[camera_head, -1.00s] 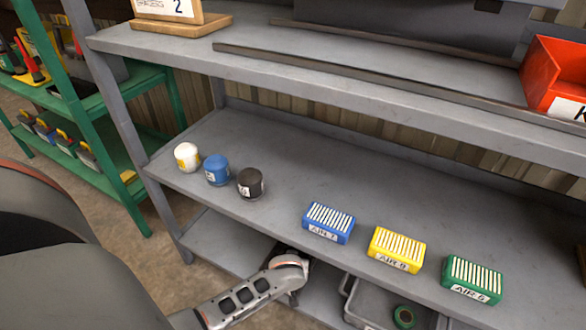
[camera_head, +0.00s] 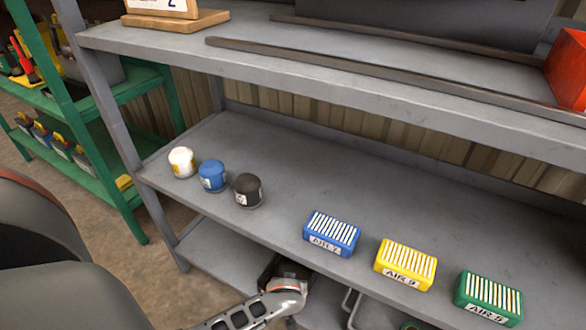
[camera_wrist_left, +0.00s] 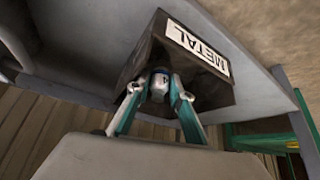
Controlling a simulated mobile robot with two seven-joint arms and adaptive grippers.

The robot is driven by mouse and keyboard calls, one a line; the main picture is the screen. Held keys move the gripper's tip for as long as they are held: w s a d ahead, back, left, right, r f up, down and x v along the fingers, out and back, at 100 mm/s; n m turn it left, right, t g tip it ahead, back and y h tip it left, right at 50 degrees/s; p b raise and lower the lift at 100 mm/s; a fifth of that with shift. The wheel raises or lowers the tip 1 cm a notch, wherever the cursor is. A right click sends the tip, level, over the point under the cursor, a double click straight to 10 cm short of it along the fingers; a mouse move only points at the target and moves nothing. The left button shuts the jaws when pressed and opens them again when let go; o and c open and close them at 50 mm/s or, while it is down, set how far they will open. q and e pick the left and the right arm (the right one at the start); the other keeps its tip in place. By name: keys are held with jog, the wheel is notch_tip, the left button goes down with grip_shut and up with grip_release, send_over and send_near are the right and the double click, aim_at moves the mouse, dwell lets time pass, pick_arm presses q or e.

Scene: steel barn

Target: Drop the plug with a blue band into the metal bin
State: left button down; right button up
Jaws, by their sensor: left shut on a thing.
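The metal bin is a dark box with a white METAL label (camera_wrist_left: 197,48) in the left wrist view, where the picture is tilted. I cannot tell whether the plug is over the bin's opening. In the head view my left wrist (camera_head: 288,288) is at the lower shelf and its fingertips are hidden. My right gripper is not in view.
The middle shelf (camera_head: 330,170) overhangs the arm. On it stand white, blue and black canisters (camera_head: 248,190) and blue, yellow and green filter boxes (camera_head: 405,264). A grey tray (camera_head: 352,305) is right of my wrist. A shelf post (camera_head: 110,120) stands left.

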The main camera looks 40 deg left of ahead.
pick_arm(q)
jog(key=shift+f, duration=0.15)
jog(key=c, duration=2.1)
grip_release()
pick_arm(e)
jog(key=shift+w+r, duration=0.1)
pick_arm(q)
jog(key=shift+w+r, duration=0.1)
jog(key=shift+r, duration=0.45)
jog(key=r, duration=0.1)
jog(key=r+p, duration=0.2)
jog(key=shift+s+d, duration=0.25)
jog(key=shift+d, duration=0.15)
jog(key=p+v, duration=0.1)
jog(key=v, duration=0.2)
jog(key=p+v, duration=0.1)
jog(key=v, duration=0.2)
jog(key=s+p+v, duration=0.1)
jog(key=v, duration=0.2)
jog(key=shift+d+f+p, duration=0.1)
jog(key=shift+f+p, duration=0.05)
jog(key=shift+p, duration=0.15)
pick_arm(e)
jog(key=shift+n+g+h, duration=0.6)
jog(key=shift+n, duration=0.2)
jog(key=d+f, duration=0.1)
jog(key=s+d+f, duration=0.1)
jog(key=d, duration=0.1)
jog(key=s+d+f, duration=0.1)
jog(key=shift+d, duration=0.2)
